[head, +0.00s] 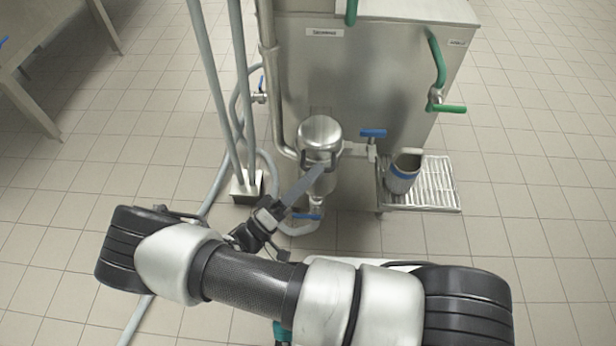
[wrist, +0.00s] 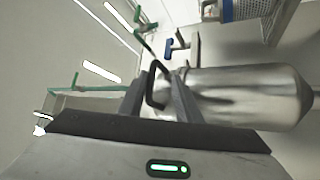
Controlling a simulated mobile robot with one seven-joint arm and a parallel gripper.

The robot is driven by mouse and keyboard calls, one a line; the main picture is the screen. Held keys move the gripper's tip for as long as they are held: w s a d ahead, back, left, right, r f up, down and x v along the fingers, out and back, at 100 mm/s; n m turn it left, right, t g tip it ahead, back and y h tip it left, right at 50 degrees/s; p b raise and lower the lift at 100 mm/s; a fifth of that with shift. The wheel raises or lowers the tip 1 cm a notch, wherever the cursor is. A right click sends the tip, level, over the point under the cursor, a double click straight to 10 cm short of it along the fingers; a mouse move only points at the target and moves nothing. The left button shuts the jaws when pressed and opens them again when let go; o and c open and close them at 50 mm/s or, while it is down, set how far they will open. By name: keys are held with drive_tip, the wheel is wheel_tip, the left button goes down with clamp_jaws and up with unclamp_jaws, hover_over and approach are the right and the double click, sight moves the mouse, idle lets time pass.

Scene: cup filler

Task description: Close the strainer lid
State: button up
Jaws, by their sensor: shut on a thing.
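The strainer (head: 318,182) is an upright metal cylinder in front of the steel tank. Its domed, shiny lid (head: 320,132) shows at its top in the head view, with a dark loop handle (head: 305,160) at the front. My gripper (head: 318,170) reaches it from the lower left. In the wrist view my gripper (wrist: 159,82) has the black handle (wrist: 154,88) between its two fingers and is shut on it. The strainer body (wrist: 250,96) lies sideways there, right of the fingers. The fingers hide the lid's seam, so I cannot tell how the lid sits.
The steel tank (head: 365,75) stands behind. A blue valve handle (head: 373,133) is close on the right. A cup (head: 403,175) with a blue band stands on a grated tray (head: 435,185). Grey pipes and a hose (head: 215,180) are on the left. Tiled floor is open around.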

drive_tip(key=shift+a+f, duration=0.1)
drive_tip(key=shift+f, duration=0.25)
drive_tip(key=v, duration=1.7)
drive_tip(key=shift+r, duration=0.25)
drive_tip(key=shift+s, duration=0.1)
drive_tip(key=w+d+r+m+g+y, duration=0.2)
drive_tip(key=w+d+r+g+y, duration=0.15)
drive_tip(key=d+r+g, duration=0.4)
drive_tip(key=w+d+r+m+g+y, duration=0.2)
drive_tip(key=w+d+r+g, duration=0.3)
drive_tip(key=r+g, duration=0.55)
drive_tip(key=s+d+r+t+y, duration=0.4)
drive_tip(key=d+r+y, duration=0.2)
drive_tip(key=d+r, duration=0.25)
drive_tip(key=s+d+r+t+y, duration=0.45)
drive_tip(key=d+r, duration=0.25)
drive_tip(key=r, duration=0.3)
wheel_tip(320, 180, up, 27)
drive_tip(key=w+p, duration=0.1)
drive_tip(key=p, duration=2.7)
drive_tip(key=shift+a+y, duration=0.25)
drive_tip(key=shift+y, duration=0.15)
